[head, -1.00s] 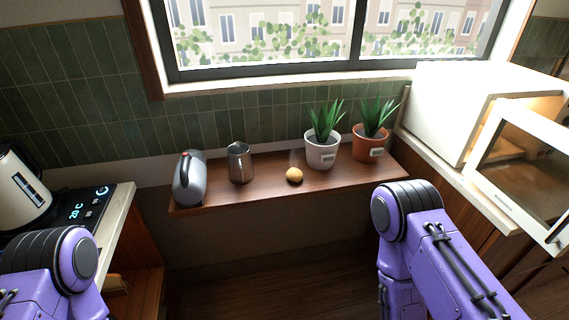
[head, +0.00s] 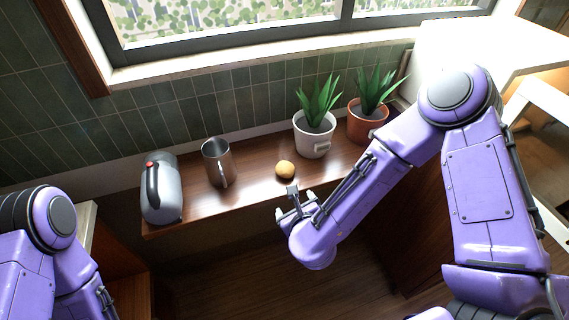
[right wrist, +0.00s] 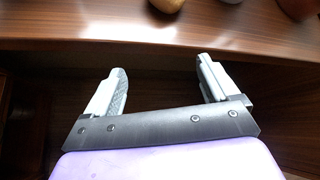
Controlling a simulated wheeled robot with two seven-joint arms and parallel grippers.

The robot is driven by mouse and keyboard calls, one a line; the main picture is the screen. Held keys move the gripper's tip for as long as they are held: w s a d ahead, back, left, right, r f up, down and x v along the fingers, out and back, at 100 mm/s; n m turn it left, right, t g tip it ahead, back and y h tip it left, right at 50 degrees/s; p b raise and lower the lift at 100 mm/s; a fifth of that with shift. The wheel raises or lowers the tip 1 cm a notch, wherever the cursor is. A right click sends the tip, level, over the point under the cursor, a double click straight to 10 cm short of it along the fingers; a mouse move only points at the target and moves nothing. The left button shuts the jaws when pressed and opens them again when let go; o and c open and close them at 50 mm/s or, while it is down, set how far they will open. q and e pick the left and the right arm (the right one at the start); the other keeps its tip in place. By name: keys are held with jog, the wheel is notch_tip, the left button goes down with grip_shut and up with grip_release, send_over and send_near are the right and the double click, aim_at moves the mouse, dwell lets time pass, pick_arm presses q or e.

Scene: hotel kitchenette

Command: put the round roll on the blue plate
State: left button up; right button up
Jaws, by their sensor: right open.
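The round roll (head: 285,169) is small and golden brown. It sits on the wooden shelf, between the metal pitcher and the white-potted plant. In the right wrist view the roll (right wrist: 167,4) is cut off at the top edge. My right gripper (head: 287,202) is in front of the shelf's edge, just short of the roll. In the right wrist view its two fingers (right wrist: 160,82) are apart with nothing between them. The left arm shows at the lower left, but its gripper is out of view. No blue plate is visible.
The shelf (head: 250,190) also holds a grey kettle (head: 163,190), a metal pitcher (head: 217,163), a white-potted plant (head: 314,135) and a terracotta-potted plant (head: 366,122). The shelf's front edge (right wrist: 100,43) lies just beyond the fingers. A window is behind.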

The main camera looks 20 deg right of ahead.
aim_at(286, 170)
jog(key=w+r+m+t, duration=0.1)
jog(key=w+r+m, duration=0.3)
jog(key=r+m, duration=0.1)
jog(key=p+x, duration=0.2)
jog(key=x, duration=0.2)
jog(key=p+x, duration=0.2)
jog(key=x, duration=0.3)
jog(key=shift+w+a+r, duration=0.1)
jog(key=shift+r, duration=0.15)
jog(key=shift+w+f, duration=0.15)
jog(key=shift+f, duration=0.05)
jog(key=c, duration=1.2)
jog(key=shift+r, duration=0.2)
